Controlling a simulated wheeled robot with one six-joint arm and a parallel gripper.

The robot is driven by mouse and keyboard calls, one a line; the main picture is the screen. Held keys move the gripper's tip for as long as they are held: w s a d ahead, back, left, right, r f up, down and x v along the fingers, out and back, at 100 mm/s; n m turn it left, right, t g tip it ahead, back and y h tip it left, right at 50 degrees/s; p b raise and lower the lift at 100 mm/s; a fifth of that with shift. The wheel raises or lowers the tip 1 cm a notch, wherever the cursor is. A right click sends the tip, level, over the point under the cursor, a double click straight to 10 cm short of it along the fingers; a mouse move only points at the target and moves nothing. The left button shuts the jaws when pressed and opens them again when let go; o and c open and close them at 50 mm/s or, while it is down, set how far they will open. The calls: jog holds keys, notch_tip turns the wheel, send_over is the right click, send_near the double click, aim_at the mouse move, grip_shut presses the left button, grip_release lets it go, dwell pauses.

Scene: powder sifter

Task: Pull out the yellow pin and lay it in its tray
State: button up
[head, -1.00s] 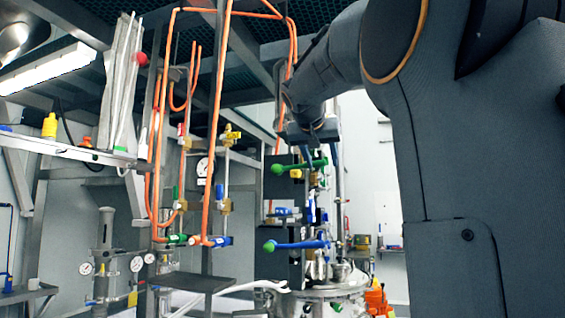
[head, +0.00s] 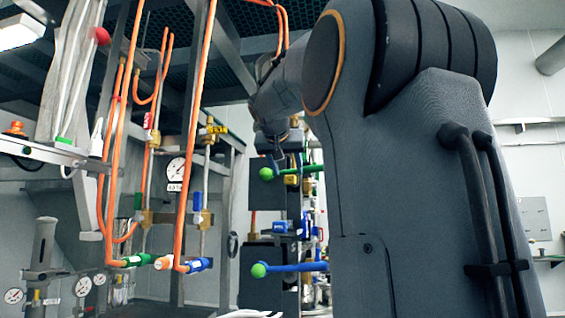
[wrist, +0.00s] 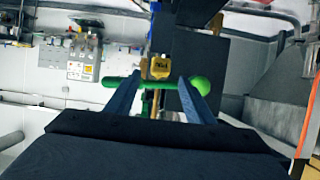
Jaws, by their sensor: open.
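My gripper (wrist: 160,80) is open in the wrist view, its two dark blue-grey fingers spread. A green lever (wrist: 150,84) with a round ball end crosses the view at the fingertips; I cannot tell whether they touch it. A yellow block-like part (wrist: 160,67) shows between and beyond the fingertips. I cannot tell if it is the yellow pin. In the head view my gripper (head: 284,152) is small and partly hidden by my arm, just above the green lever (head: 290,171). A small yellow part (head: 290,181) sits just under that lever. I cannot identify the pin's tray.
A blue lever (head: 295,267) with a green ball end lies below the green one. Orange pipes (head: 197,130) with valves and a gauge (head: 176,170) stand to the left. A metal shelf (head: 50,153) is at the far left. A dark panel (wrist: 200,65) stands behind the green lever.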

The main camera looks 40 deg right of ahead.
aim_at(290, 176)
jog(key=shift+p+x, duration=0.7)
jog(key=shift+x, duration=1.9)
jog(key=shift+c, duration=0.3)
jog(key=c, duration=1.1)
jog(key=s+a+b, duration=0.6)
jog(key=a, duration=0.1)
dwell(1.3)
jog(key=shift+s+a+b, duration=0.85)
jog(key=shift+s+a, duration=0.1)
jog(key=shift+a, duration=0.2)
jog(key=shift+s+a+b, duration=0.85)
jog(key=shift+s+a, duration=0.1)
jog(key=shift+a, duration=0.2)
